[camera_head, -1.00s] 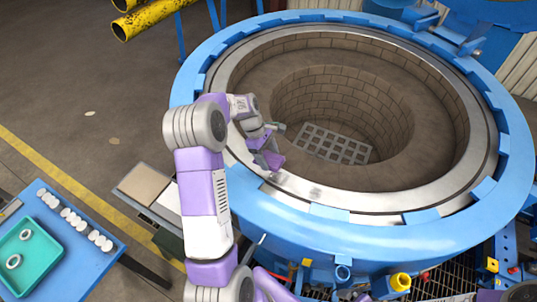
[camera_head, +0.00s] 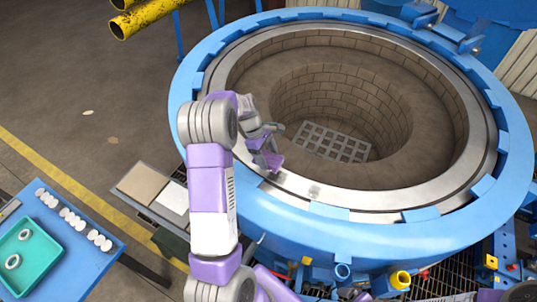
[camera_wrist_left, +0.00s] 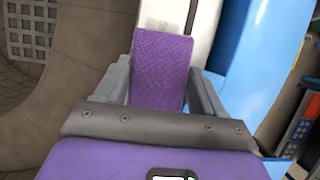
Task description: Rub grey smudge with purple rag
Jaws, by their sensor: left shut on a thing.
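The purple rag (camera_head: 272,161) is in my left gripper (camera_head: 264,150) at the near left part of the furnace's metal rim. In the left wrist view the rag (camera_wrist_left: 162,65) stands out between the two grey fingers of the left gripper (camera_wrist_left: 163,88), which is shut on it. The grey smudge (camera_head: 314,191) is a faint patch on the pale metal ring (camera_head: 370,203), to the right of the rag and nearer the front. The rag and the smudge are apart in the head view. My right gripper is not in view.
The round blue furnace rim (camera_head: 330,222) encloses a brick-lined pit (camera_head: 335,95) with a grate (camera_head: 333,142) at its bottom. A blue table (camera_head: 85,258) with a green tray (camera_head: 50,250) stands at the lower left. Yellow pipes (camera_head: 150,15) are at the top left.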

